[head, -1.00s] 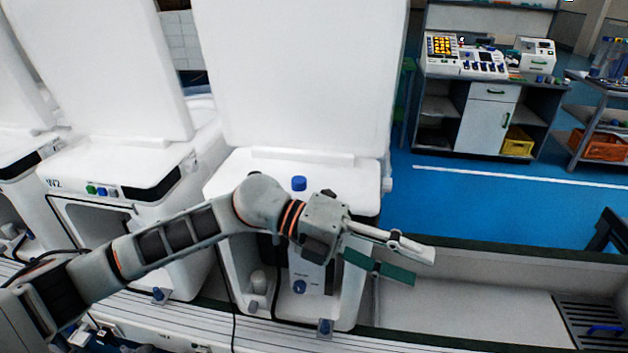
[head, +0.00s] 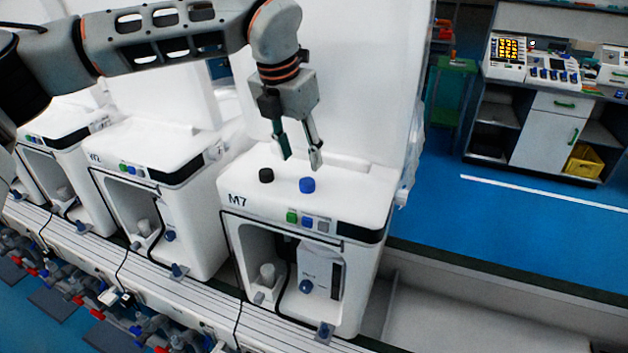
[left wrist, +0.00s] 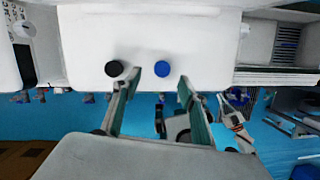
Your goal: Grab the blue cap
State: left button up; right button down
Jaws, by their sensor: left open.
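The blue cap (head: 307,185) sits on the white top of the machine marked M7 (head: 350,190), to the right of a black cap (head: 266,175). My left gripper (head: 301,162) is open and empty, pointing down above the machine top, with its fingertips close to the blue cap in the picture. In the left wrist view the blue cap (left wrist: 162,69) shows between the two green fingers, nearer the right one. The black cap (left wrist: 115,69) lies just left of the left finger there. My right gripper is not in view.
Green and blue buttons (head: 299,219) are on the machine's front. A tall white panel (head: 365,90) stands right behind the gripper. Similar white machines (head: 150,155) stand to the left. Blue floor (head: 480,220) is open on the right.

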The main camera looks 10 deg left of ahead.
aim_at(307, 181)
pick_arm(q)
jog(key=shift+s+f, duration=0.25)
jog(key=shift+f, duration=0.4)
jog(key=shift+d+p+x, duration=0.2)
jog(key=shift+p+x, duration=0.2)
jog(key=shift+x, duration=2.4)
jog(key=c, duration=0.8)
